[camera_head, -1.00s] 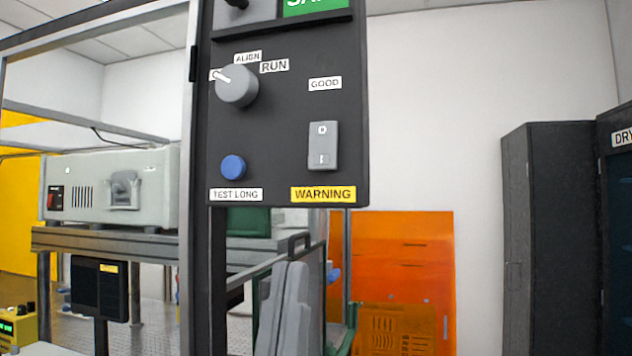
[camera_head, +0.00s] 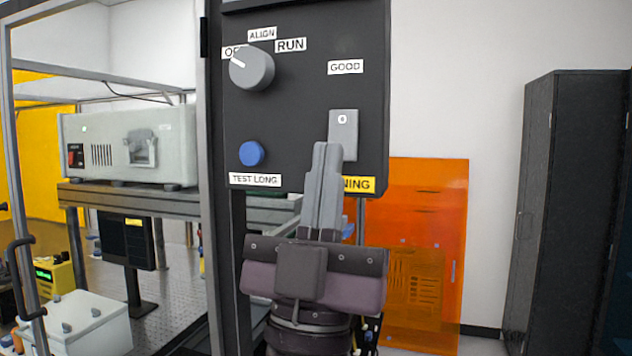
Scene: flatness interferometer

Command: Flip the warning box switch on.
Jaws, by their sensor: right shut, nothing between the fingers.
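The warning box (camera_head: 300,110) is a dark panel in the upper middle of the head view. The yellow WARNING label (camera_head: 360,185) below is partly covered by the fingers. My left gripper is not in view.
The panel also carries a grey rotary knob (camera_head: 252,69) and a blue button (camera_head: 251,153). A metal frame post (camera_head: 213,180) stands left of it. An orange sheet (camera_head: 430,240) and a dark cabinet (camera_head: 565,200) stand behind to the right.

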